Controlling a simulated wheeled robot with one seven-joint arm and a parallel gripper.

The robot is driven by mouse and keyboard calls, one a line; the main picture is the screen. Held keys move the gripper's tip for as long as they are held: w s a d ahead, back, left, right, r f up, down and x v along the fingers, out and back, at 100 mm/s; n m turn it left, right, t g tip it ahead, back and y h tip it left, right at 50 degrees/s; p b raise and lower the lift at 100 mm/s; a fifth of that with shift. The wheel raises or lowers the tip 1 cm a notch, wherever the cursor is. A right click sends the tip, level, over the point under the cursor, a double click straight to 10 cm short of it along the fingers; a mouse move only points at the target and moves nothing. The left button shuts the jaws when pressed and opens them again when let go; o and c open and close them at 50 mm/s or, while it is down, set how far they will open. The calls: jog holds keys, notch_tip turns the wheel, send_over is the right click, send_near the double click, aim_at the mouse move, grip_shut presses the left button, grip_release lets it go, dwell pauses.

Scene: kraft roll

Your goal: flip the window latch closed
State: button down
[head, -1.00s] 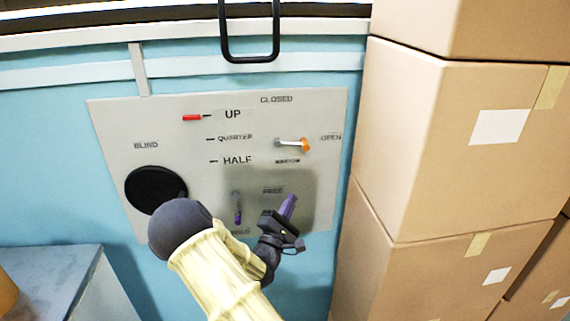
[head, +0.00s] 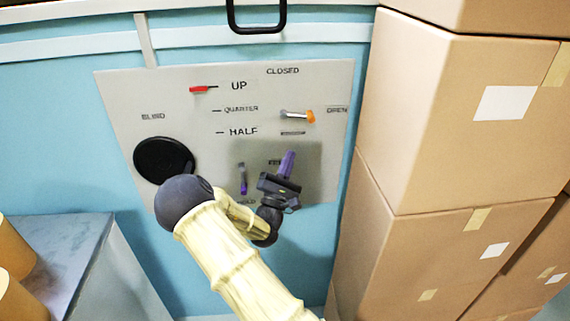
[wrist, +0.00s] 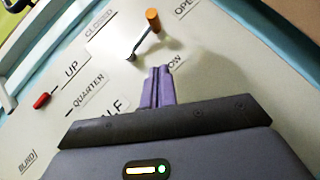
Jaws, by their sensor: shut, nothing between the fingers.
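The window latch (head: 297,116) is a small silver lever with an orange tip on the grey panel. It points right toward the OPEN label, with CLOSED printed above it. In the wrist view the latch (wrist: 144,38) stands just beyond my fingertips, its orange knob at upper right. My gripper (head: 288,160) has purple fingers pressed together and empty, below the latch in the head view. In the wrist view the fingers (wrist: 158,84) cover part of the WINDOW label. I see no contact with the latch.
The grey panel (head: 115,95) also carries a red blind marker (head: 200,89), a black round knob (head: 160,160) and a purple-tipped lever (head: 242,180) left of my gripper. Stacked cardboard boxes (head: 450,130) stand close on the right. A grey cabinet (head: 60,250) is at lower left.

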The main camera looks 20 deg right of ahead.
aim_at(297, 116)
jog(key=p+x, duration=0.2)
jog(key=x, duration=0.4)
jog(key=shift+d+r, duration=0.2)
jog(key=shift+r, duration=0.15)
jog(key=d+r+p, duration=0.1)
jog(key=r, duration=0.1)
jog(key=shift+s+d+r+p, duration=0.3)
jog(key=shift+s+d+p, duration=0.05)
jog(key=shift+d, duration=0.05)
jog(key=shift+a, duration=0.15)
